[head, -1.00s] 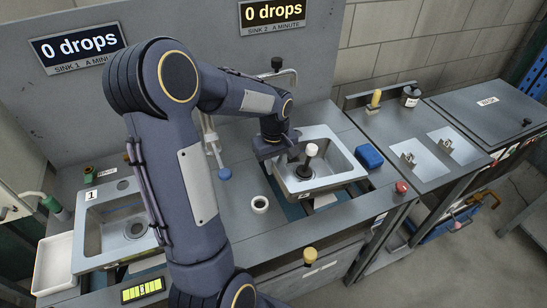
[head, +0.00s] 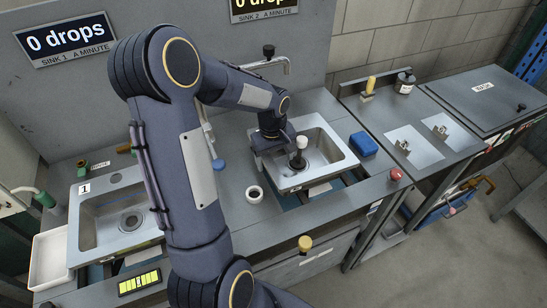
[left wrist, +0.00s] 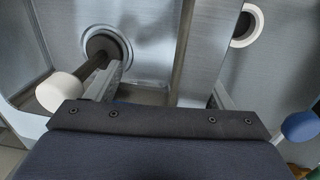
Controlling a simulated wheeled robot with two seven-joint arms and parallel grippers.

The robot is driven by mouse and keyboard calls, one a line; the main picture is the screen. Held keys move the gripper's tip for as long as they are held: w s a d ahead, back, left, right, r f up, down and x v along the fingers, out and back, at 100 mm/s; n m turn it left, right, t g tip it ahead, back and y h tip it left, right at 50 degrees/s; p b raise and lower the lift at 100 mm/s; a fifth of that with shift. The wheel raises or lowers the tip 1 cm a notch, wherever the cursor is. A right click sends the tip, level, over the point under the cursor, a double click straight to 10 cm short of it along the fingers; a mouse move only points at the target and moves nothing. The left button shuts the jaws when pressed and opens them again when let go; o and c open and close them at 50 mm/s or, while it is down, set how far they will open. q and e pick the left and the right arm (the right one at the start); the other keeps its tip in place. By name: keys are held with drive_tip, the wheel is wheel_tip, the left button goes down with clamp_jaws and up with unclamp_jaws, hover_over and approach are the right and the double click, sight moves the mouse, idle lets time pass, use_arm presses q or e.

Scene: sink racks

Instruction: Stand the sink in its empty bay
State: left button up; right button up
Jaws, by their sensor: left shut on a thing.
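The sink (head: 339,146) is a grey metal basin beneath the left gripper, over the right-hand opening in the counter. My left gripper (head: 266,152) is shut on its left wall. In the left wrist view, the gripper's two fingers (left wrist: 165,92) flank the wall, and the sink's basin (left wrist: 150,35) shows on the left. A dark-stemmed plunger with a white knob (head: 302,141) stands at its drain. A blue strip of the bay (head: 288,202) shows in front of the sink. Whether the sink's rim touches the counter, I cannot tell. My right gripper is not in view.
A second sink, labelled 1 (head: 90,235), sits at the left beside a white tray (head: 48,262). A white ring (head: 254,194) and a blue block (head: 363,145) lie near the held sink. A faucet (head: 283,62) stands behind it. The counter (head: 230,215) is otherwise mostly clear.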

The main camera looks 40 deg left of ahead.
use_arm(q)
drive_tip(key=shift+w+d+r, duration=0.15)
drive_tip(key=shift+w+d, duration=0.1)
drive_tip(key=shift+w, duration=0.1)
wheel_tip(320, 180, up, 11)
drive_tip(key=shift+s+a+f+b, duration=0.1)
drive_tip(key=shift+s+f+b, duration=0.05)
drive_tip(key=shift+b, duration=0.15)
drive_tip(key=shift+c, duration=1.1)
drive_tip(key=shift+s+a+r, duration=0.2)
drive_tip(key=shift+s+r, duration=0.05)
drive_tip(key=shift+r, duration=0.3)
drive_tip(key=s+d+m+t+h, duration=0.3)
drive_tip(key=s+d+m+t, duration=0.2)
drive_tip(key=s+d+m, duration=0.6)
drive_tip(key=s+d, duration=0.4)
drive_tip(key=s, duration=0.3)
drive_tip(key=shift+r, duration=0.15)
